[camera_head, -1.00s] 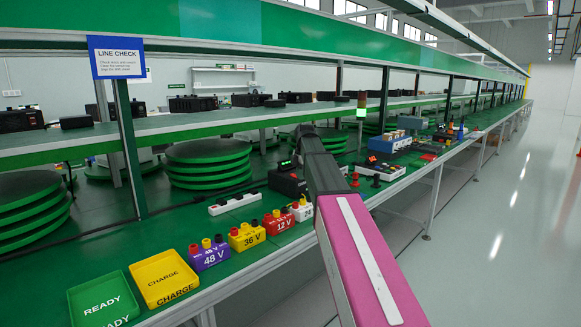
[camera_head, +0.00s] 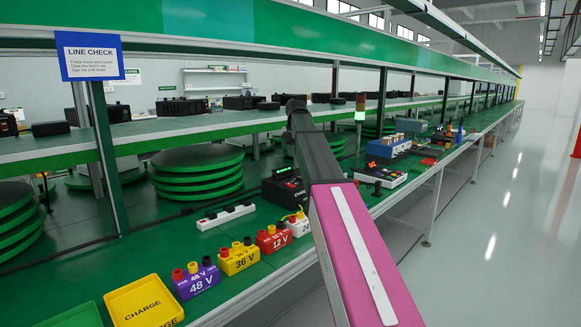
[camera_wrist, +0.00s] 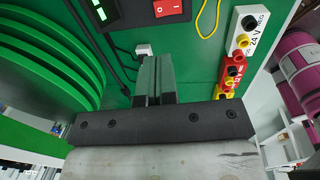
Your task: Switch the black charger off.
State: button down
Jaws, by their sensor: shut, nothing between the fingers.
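The black charger (camera_head: 278,188) stands on the green bench, left of my arm in the head view, its lit green display facing up. In the wrist view the charger (camera_wrist: 128,14) fills the top edge, with part of its green display (camera_wrist: 99,10) and a red rocker switch (camera_wrist: 172,9) showing. The top of the charger is cut off there. My gripper (camera_wrist: 153,62) is shut and empty, its fingertips below the charger in the picture and apart from the switch. In the head view my arm hides the gripper.
A white power strip (camera_head: 226,216) lies left of the charger. A row of terminal blocks, including the purple 48 V (camera_head: 197,284) and red 12 V (camera_head: 272,240), stands along the front edge. A yellow CHARGE tray (camera_head: 142,302) is at front left. A yellow cable (camera_wrist: 207,20) runs beside the charger.

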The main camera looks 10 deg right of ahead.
aim_at(291, 184)
jog(key=f, duration=0.8)
jog(key=w+a+f, duration=0.1)
jog(key=f, duration=0.4)
jog(key=shift+w+f, duration=0.1)
jog(key=shift+f, duration=0.2)
jog(key=shift+d, duration=0.1)
jog(key=shift+s+d+r, duration=0.25)
jog(key=shift+s+d, duration=0.1)
jog(key=shift+s, duration=0.25)
